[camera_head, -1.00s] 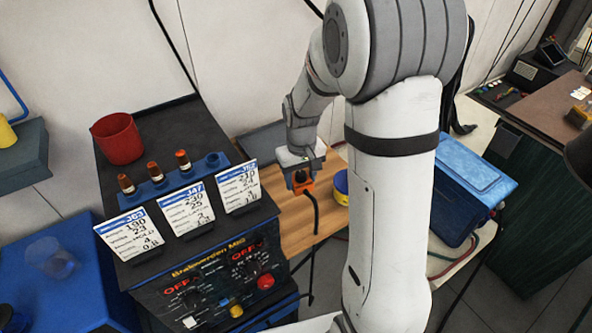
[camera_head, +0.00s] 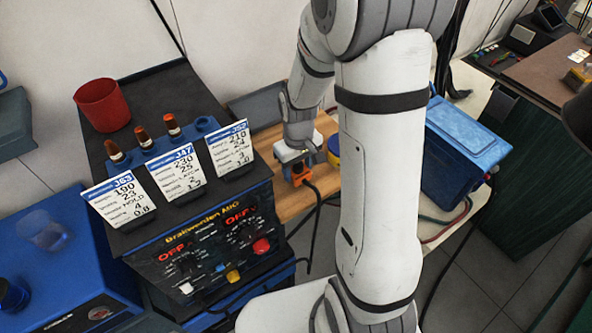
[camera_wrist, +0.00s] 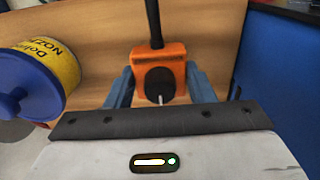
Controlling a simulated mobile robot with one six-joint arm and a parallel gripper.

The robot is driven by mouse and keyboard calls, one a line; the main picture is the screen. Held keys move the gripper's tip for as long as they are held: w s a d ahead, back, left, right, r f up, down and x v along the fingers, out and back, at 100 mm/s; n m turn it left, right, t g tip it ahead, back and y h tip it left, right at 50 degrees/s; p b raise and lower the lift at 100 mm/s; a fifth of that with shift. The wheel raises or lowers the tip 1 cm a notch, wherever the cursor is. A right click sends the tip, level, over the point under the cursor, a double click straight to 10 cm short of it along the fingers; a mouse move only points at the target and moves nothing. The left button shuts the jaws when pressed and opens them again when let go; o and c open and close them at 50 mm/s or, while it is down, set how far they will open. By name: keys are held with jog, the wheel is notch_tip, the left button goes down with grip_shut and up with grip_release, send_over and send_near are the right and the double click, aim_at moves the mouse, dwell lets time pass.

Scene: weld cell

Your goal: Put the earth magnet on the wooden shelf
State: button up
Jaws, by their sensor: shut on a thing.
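The earth magnet is an orange block (camera_head: 300,173) with a black round knob and a black cable. In the wrist view the magnet (camera_wrist: 174,52) sits between the two blue-grey fingers of my gripper (camera_wrist: 160,88). My gripper (camera_head: 297,164) is shut on it and points down over the wooden shelf (camera_head: 288,204). The shelf's wood also fills the back of the wrist view (camera_wrist: 100,28). I cannot tell whether the magnet's underside touches the shelf. My arm hides part of the shelf's right side.
A yellow and blue tin (camera_head: 333,150) stands on the shelf right of the magnet, and close by in the wrist view (camera_wrist: 62,62). A welding machine (camera_head: 217,245) with upright cards is at left. A blue toolbox (camera_head: 462,150) is at right. A grey bin (camera_head: 255,108) is behind.

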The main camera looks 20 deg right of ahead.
jog(key=shift+f, duration=0.65)
jog(key=shift+f, duration=0.1)
jog(key=o, duration=1.5)
